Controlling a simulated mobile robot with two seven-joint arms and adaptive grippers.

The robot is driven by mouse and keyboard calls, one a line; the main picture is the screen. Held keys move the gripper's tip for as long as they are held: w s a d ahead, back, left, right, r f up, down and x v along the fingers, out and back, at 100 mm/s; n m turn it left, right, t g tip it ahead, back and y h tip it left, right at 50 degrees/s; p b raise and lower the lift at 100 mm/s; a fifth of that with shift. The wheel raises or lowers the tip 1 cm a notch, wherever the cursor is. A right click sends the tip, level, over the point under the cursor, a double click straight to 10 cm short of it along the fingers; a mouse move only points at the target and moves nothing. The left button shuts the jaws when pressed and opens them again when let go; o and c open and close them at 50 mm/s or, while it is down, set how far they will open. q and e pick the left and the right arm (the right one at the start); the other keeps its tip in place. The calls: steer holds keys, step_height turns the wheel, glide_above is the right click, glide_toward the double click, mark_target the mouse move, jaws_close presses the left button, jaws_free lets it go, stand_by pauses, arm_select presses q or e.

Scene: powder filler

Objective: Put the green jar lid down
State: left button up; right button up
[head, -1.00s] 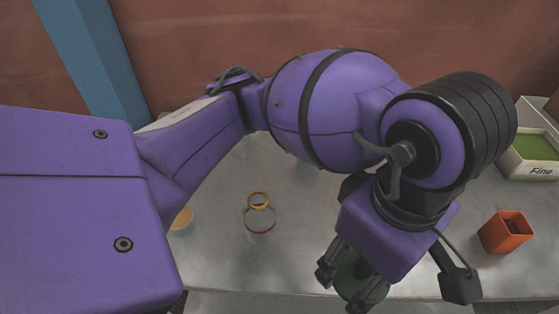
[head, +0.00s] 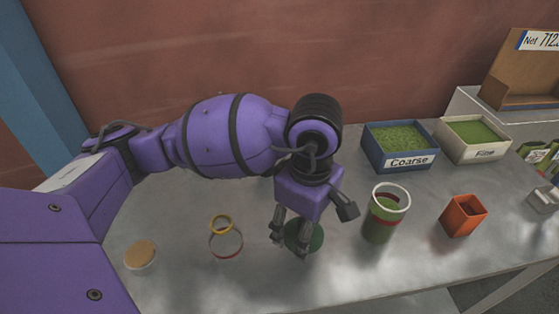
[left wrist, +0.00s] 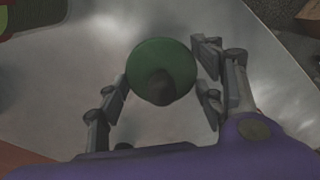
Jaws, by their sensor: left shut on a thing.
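My left gripper (head: 289,240) points down with its fingers closed on the round green jar lid (head: 309,237). In the left wrist view the lid (left wrist: 165,62) sits between the fingertips (left wrist: 164,82), with a dark knob-like part or shadow on it. The lid is low over the grey table, left of the jar; whether it touches the table I cannot tell. The clear jar (head: 380,224) stands upright and open, with a white rim, a red band and green contents. My right gripper is not in view.
An orange square cup (head: 463,215) stands right of the jar. Blue "Coarse" (head: 376,154) and white "Fine" (head: 471,152) bins stand behind. A jar with yellow and red rings (head: 226,243) and a tan-topped round container (head: 141,256) are at left. Bare table lies in front of the lid.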

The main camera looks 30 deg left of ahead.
arm_select(q)
steer(key=shift+w+a+f, duration=0.25)
steer(key=shift+w+f, duration=0.1)
steer(key=shift+f, duration=0.05)
steer(key=shift+w+f, duration=0.1)
steer(key=shift+f, duration=1.45)
steer(key=shift+f, duration=0.25)
steer(key=o, duration=0.9)
steer(key=shift+r, duration=0.1)
steer(key=shift+o, duration=0.3)
step_height(320, 180, up, 12)
steer(key=shift+r, duration=0.2)
